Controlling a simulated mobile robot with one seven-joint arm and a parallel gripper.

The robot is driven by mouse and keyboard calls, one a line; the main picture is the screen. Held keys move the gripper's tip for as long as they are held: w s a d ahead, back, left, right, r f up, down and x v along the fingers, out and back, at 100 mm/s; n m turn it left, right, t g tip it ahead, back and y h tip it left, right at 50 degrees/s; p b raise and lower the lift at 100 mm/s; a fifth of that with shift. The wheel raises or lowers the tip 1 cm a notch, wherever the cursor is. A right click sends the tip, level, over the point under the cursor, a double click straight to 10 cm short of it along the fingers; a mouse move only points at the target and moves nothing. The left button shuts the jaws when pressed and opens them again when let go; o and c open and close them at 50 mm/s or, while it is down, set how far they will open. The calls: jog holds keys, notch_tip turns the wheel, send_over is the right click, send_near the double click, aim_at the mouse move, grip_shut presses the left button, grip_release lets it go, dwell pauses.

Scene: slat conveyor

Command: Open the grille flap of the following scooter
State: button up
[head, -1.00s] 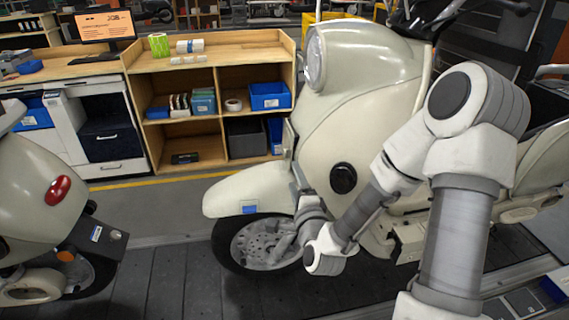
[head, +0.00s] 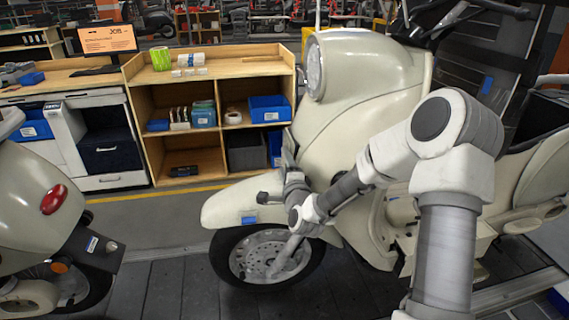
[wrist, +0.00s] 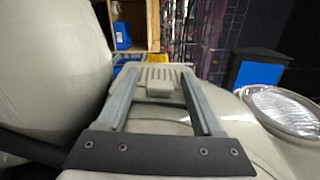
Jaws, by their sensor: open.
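The following scooter (head: 365,80), cream-coloured, stands at the right in the head view with its front to the left. Its small grey grille flap (head: 289,148) is on the front, seen nearly edge-on above the front fender. In the wrist view the slotted grille flap (wrist: 160,78) shows between the far ends of my fingers. My gripper (wrist: 160,73) is open, its two grey fingers on either side of the flap. I cannot tell whether they touch it. In the head view my wrist is low before the scooter's front, and the fingers are not clear.
Another cream scooter (head: 35,190) with a red tail light stands at the left. A wooden shelf unit (head: 212,68) with blue bins stands behind. The round headlamp (wrist: 285,108) is right of my gripper in the wrist view. Floor slats between the scooters are clear.

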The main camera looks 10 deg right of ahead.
jog(key=shift+w, duration=0.2)
grip_shut()
dwell(0.3)
dwell(1.1)
